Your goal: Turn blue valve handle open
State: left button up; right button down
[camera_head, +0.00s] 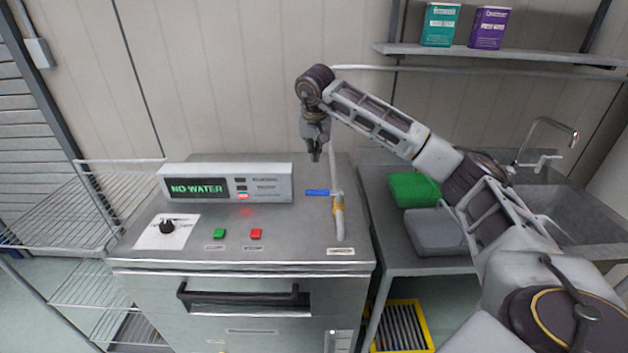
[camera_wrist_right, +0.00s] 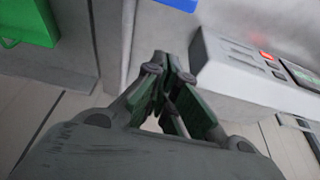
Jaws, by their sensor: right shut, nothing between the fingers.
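The blue valve handle (camera_head: 317,192) sits on a white vertical pipe (camera_head: 338,215) with a yellow band, at the right side of the steel machine top. The handle points left, crosswise to the pipe. My right gripper (camera_head: 315,158) hangs above the handle, pointing down, apart from it. In the right wrist view its fingers (camera_wrist_right: 168,62) are shut with nothing between them, and part of the blue handle (camera_wrist_right: 178,4) shows at the top edge. My left gripper is in neither view.
A display box (camera_head: 228,183) reading "NO WATER" stands left of the handle. Green (camera_head: 219,233) and red (camera_head: 256,233) buttons and a black knob (camera_head: 167,227) are on the machine top. A counter with a green box (camera_head: 413,190) and a sink (camera_head: 545,205) lies right.

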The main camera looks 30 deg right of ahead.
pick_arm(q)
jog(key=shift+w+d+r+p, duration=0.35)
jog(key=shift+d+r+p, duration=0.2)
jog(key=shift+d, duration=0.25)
pick_arm(e)
notch_tip(320, 180, down, 10)
jog(key=shift+s+a+r, duration=0.2)
jog(key=shift+s+r, duration=0.05)
jog(key=shift+s, duration=0.05)
dwell(0.8)
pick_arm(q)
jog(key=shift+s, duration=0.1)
